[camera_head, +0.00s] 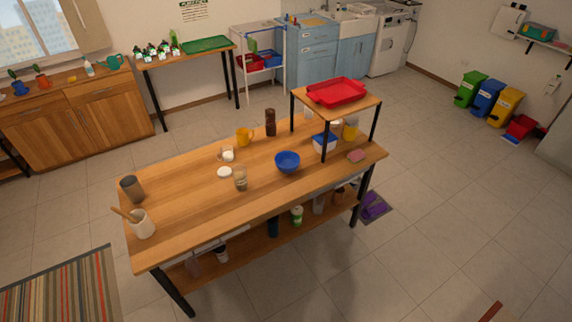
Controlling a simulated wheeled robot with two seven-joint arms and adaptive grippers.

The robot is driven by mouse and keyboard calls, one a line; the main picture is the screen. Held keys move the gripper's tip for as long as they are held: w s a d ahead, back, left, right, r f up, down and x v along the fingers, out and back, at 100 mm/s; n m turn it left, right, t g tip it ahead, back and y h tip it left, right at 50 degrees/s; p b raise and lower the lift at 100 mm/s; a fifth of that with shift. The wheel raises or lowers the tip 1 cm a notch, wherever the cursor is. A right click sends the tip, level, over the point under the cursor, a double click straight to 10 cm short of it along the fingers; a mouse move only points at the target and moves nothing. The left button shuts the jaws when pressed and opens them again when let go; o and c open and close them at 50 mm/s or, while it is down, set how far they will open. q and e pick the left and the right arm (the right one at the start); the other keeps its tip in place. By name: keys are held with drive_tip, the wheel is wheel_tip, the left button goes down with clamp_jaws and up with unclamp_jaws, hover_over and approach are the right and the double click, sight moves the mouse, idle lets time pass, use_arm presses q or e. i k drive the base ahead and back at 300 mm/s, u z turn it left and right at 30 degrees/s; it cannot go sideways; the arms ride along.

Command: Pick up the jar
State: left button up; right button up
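A clear glass jar-like container (240,178) stands upright near the middle of the wooden table (190,205). A smaller glass container with white contents (228,155) stands behind it, slightly to the left. A flat white round piece, perhaps a lid (225,172), lies between them. I cannot tell which container is the task's jar. Neither of my grippers is in view.
A raised shelf with a red tray (337,91) covers the table's right end. A crock (143,224) and dark canister (131,188) stand left. The floor in front is mostly clear.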

sight(240, 178)
drive_tip(key=z, duration=1.7)
drive_tip(key=i, duration=1.85)
drive_tip(key=u, duration=2.55)
